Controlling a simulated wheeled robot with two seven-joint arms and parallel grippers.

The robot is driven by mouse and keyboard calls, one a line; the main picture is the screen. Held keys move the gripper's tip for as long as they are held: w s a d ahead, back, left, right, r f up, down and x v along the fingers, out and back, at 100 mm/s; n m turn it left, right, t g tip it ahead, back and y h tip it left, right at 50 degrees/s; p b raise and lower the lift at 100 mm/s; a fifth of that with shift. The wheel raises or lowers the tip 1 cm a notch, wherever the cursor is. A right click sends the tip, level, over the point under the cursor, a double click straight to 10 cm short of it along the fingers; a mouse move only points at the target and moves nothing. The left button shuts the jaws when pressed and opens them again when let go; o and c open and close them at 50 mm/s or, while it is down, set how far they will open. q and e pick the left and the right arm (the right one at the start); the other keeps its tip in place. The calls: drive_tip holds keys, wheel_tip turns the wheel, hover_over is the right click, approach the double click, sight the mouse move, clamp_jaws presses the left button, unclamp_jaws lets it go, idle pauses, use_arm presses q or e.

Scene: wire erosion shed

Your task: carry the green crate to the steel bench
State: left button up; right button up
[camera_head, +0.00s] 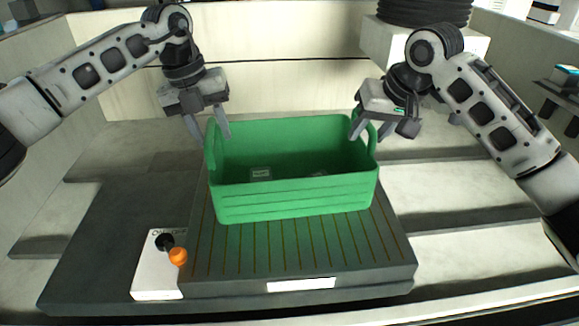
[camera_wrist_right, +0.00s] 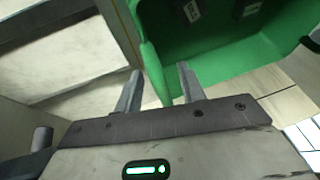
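The green crate (camera_head: 297,195) sits upright on a dark ribbed platform (camera_head: 300,255) in the head view. Small labelled items (camera_head: 261,174) lie inside it. My left gripper (camera_head: 209,137) is open, with its fingers on either side of the top of the crate's left handle (camera_head: 210,152). My right gripper (camera_head: 369,133) is open at the right handle. In the right wrist view, that handle (camera_wrist_right: 156,72) stands between the spread fingertips of the right gripper (camera_wrist_right: 160,75). I cannot clearly identify the steel bench in these views.
A white control box (camera_head: 155,270) with a black knob and an orange knob (camera_head: 178,256) stands at the platform's left front. A pale wall (camera_head: 290,85) rises behind the crate. A white block (camera_head: 375,42) bearing a black coil (camera_head: 425,10) is at the back right.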

use_arm(q)
clamp_jaws()
use_arm(e)
clamp_jaws()
use_arm(q)
drive_tip(key=shift+r, duration=0.1)
idle(0.8)
